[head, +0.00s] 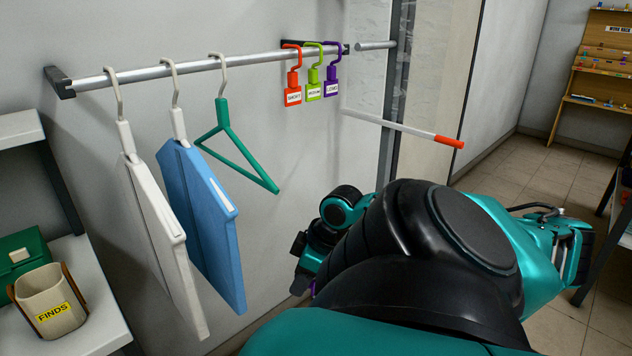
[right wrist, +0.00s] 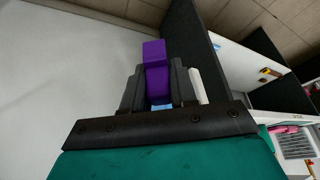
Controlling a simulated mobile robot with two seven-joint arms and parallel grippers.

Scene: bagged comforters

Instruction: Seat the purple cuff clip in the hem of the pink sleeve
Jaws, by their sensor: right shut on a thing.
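My right gripper (right wrist: 157,88) is shut on the purple cuff clip (right wrist: 154,52), which stands up between the two dark fingers in the right wrist view. In the head view my own arm hides most of that gripper, and only a small purple bit (head: 312,288) shows at its lower edge. I cannot make out the pink sleeve for certain. A small patch of pink (right wrist: 288,128) shows at the right of the right wrist view, too small to identify. My left gripper is not in view.
A wall rail (head: 190,65) carries a white panel (head: 160,240), a blue panel (head: 205,230), a green hanger (head: 240,155) and several coloured tags. A cup marked FINDS (head: 50,300) stands on a shelf at left. A red-tipped white rod (head: 400,127) juts out.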

